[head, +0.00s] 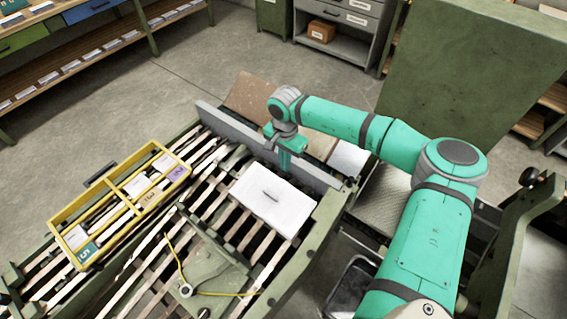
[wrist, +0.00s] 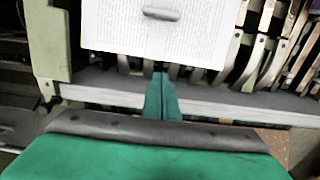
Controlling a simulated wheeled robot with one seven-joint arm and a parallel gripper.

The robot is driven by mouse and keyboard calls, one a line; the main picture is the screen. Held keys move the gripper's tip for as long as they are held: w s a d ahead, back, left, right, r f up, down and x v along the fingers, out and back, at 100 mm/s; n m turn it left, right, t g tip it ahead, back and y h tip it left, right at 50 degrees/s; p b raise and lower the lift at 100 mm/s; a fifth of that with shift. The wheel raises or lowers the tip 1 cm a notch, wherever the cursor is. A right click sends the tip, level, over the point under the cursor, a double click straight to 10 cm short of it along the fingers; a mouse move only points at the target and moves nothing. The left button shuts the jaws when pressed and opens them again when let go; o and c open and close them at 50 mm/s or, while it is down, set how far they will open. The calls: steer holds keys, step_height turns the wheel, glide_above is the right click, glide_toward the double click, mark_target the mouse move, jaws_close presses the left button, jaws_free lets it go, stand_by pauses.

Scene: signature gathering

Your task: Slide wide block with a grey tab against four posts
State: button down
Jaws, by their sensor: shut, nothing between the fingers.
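The wide white block (head: 272,201) lies flat on the slatted table, with a short grey tab (head: 271,195) standing on its top. In the wrist view the block (wrist: 130,35) shows a printed page on top, and the tab (wrist: 161,13) is near the upper edge. My gripper (head: 285,160) points down by the block's far edge, beside the grey rail. In the wrist view its green fingers (wrist: 161,80) are together and empty, just short of the block's near edge; I cannot tell whether they touch it. I cannot make out four posts clearly.
The long grey rail (head: 225,122) runs along the slatted table's far side. A yellow divided frame (head: 105,190) with cards lies at left. A green bracket (head: 205,272) with a yellow cord is in front of the block. Bare slats show left of the block.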

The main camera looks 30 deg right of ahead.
step_height(320, 180, down, 8)
steer(key=shift+w+a+r, duration=0.1)
steer(key=shift+r, duration=0.15)
stand_by(0.5)
